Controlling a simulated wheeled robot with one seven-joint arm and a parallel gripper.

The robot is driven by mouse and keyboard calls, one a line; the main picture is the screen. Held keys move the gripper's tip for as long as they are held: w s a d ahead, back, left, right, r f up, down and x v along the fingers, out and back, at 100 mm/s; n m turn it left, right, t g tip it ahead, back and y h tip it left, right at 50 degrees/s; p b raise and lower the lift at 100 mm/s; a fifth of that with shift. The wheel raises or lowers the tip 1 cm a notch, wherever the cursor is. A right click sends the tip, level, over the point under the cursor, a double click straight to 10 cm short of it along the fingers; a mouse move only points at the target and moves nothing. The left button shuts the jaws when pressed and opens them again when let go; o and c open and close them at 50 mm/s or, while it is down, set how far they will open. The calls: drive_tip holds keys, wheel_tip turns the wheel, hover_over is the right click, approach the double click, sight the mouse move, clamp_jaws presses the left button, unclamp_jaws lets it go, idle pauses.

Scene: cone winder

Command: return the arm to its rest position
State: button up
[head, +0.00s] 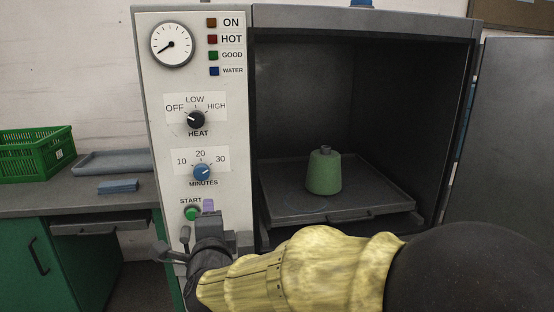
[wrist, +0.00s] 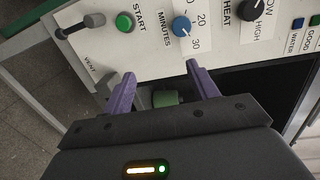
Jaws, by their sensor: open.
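My gripper (head: 208,207) is low in front of the white control panel (head: 170,80), close to the green start button (head: 192,213). Its arm reaches in from the lower right in a yellow sleeve. In the wrist view the two purple fingers of my gripper (wrist: 160,72) are spread apart with nothing between them. They point at the panel's edge beside the blue minutes knob (wrist: 182,26). A green cone (head: 323,172) stands upright on the dark tray (head: 280,208) inside the open chamber, apart from my gripper. Most of the gripper body is hidden in the head view.
The vent lever (wrist: 92,20) sticks out beside the start button, close to my gripper. The chamber door (head: 505,140) stands open at the right. A green crate (head: 35,155), a grey tray (head: 112,161) and a blue block (head: 118,186) are on the left bench.

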drive_tip(key=w+d+f+n+g, duration=0.1)
drive_tip(key=d+f+n+g, duration=0.3)
drive_tip(key=d+f+n, duration=0.45)
drive_tip(key=s+d+f+n+g+h, duration=0.25)
drive_tip(key=s+d+f, duration=0.25)
drive_tip(key=d, duration=0.3)
drive_tip(key=s+d+f+n+g+h, duration=0.1)
drive_tip(key=s+d+f+n+g, duration=0.1)
drive_tip(key=s+d+f+g, duration=0.45)
drive_tip(key=s+d+f+n+h, duration=0.2)
drive_tip(key=s+d+f, duration=0.15)
drive_tip(key=d, duration=0.55)
wheel_tip(320, 180, up, 32)
drive_tip(key=p, duration=3.1)
drive_tip(key=shift+s+a+f, duration=0.15)
drive_tip(key=shift+a+f, duration=0.05)
drive_tip(key=shift+f, duration=0.05)
drive_tip(key=shift+f+y, duration=0.1)
drive_tip(key=shift+y, duration=0.15)
